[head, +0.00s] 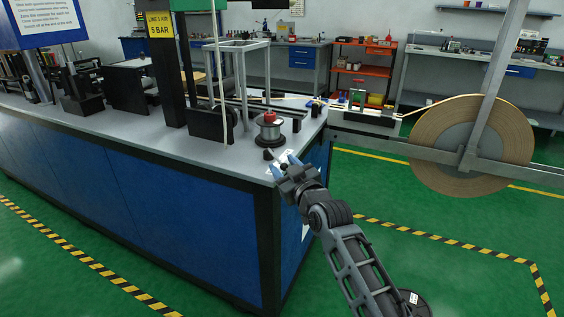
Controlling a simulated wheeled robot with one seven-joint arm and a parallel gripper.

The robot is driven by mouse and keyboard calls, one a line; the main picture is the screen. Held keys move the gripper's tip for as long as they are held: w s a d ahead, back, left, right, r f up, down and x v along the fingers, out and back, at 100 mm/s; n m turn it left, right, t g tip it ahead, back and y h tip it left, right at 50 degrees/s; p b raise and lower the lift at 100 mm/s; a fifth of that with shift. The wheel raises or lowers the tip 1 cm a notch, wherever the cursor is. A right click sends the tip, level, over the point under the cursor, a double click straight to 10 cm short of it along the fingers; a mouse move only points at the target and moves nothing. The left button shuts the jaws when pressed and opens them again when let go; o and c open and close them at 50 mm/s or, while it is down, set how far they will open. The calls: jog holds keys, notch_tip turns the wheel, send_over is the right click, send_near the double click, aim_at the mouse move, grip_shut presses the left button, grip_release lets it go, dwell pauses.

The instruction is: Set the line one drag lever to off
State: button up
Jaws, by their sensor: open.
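A small dark knob or lever end (268,154) is just left of the fingertips. It may be the drag lever, but I cannot read its setting, and the gripper hides part of this corner. A white label (279,169) lies on the bench by the fingertips. Behind them stands a round metal device with a red top (268,117). I cannot tell whether the gripper touches anything.
The blue bench (170,200) fills the left. A large tape reel (462,150) hangs at the right on a grey frame, with tape running left to the bench. A dark post carries a yellow "LINE 2 AIR 5 BAR" sign (160,24). The green floor in front is clear.

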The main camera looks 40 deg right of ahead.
jog(key=shift+x, duration=0.85)
jog(key=shift+c, duration=0.2)
grip_shut()
